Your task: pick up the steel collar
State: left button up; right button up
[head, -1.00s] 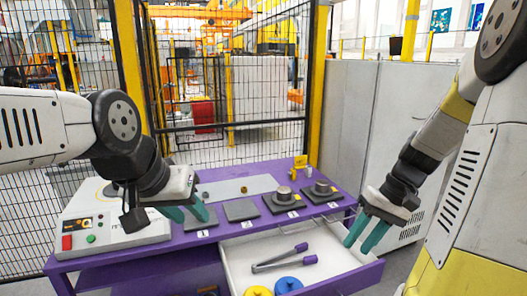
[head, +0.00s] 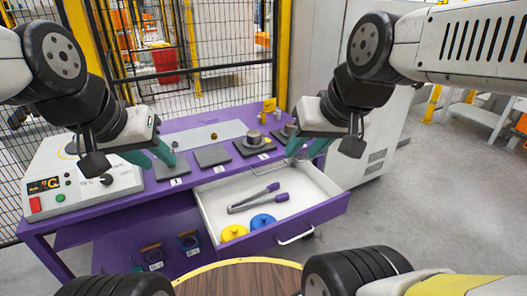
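A grey steel collar-like piece (head: 254,138) sits upright on a dark square pad on the purple bench. A second similar steel piece (head: 290,129) stands on the pad to its right, partly hidden by my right gripper; I cannot tell which one is the named collar. My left gripper (head: 151,156) is over the left part of the bench, left of both pieces, with its teal fingers apart and empty. My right gripper (head: 306,146) hangs over the right end, close to the second piece in the picture. Its teal fingers look apart, with nothing seen between them.
An open white drawer (head: 328,190) holds tongs (head: 253,197), a yellow lid (head: 233,232) and a blue lid (head: 262,221). A control box (head: 80,175) stands at the bench's left end. Two pads (head: 212,156) are bare. A mesh fence (head: 200,85) is behind.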

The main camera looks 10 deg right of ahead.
aim_at(175, 144)
jog(key=u, duration=0.55)
jog(key=i+j+u, duration=0.1)
jog(key=i+j, duration=0.25)
jog(key=j, duration=0.15)
jog(key=i+j, duration=0.4)
jog(key=i+j+u, duration=0.1)
jog(key=i, duration=0.25)
jog(key=j, duration=0.1)
